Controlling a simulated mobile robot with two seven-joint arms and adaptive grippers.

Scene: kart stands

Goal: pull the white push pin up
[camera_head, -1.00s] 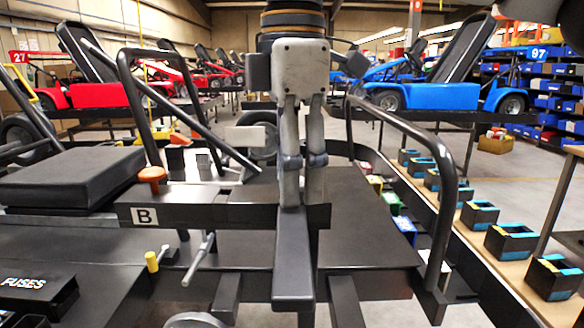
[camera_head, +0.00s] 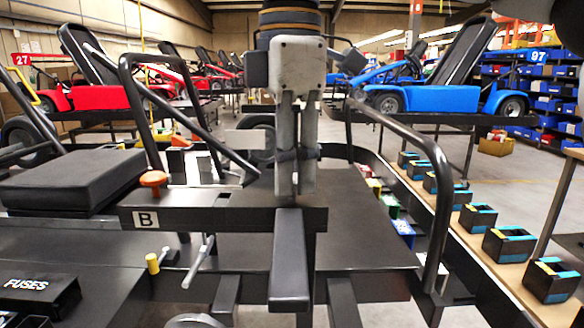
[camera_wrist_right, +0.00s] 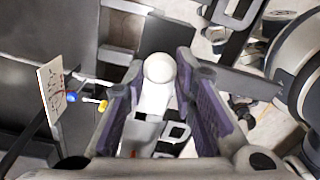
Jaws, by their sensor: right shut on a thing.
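The white push pin (camera_wrist_right: 158,70) shows in the right wrist view as a round white knob with a paler shaft below it. It sits between the two purple-padded fingers of my right gripper (camera_wrist_right: 160,90), which is shut on it. My left gripper is not in view.
An orange knob (camera_head: 153,179) and a yellow-tipped pin (camera_head: 153,263) stand to the left, with a grey lever (camera_head: 199,262) beside them. A curved black tube (camera_head: 437,200) rises to the right. Several small dark boxes (camera_head: 508,243) line the bench beyond it.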

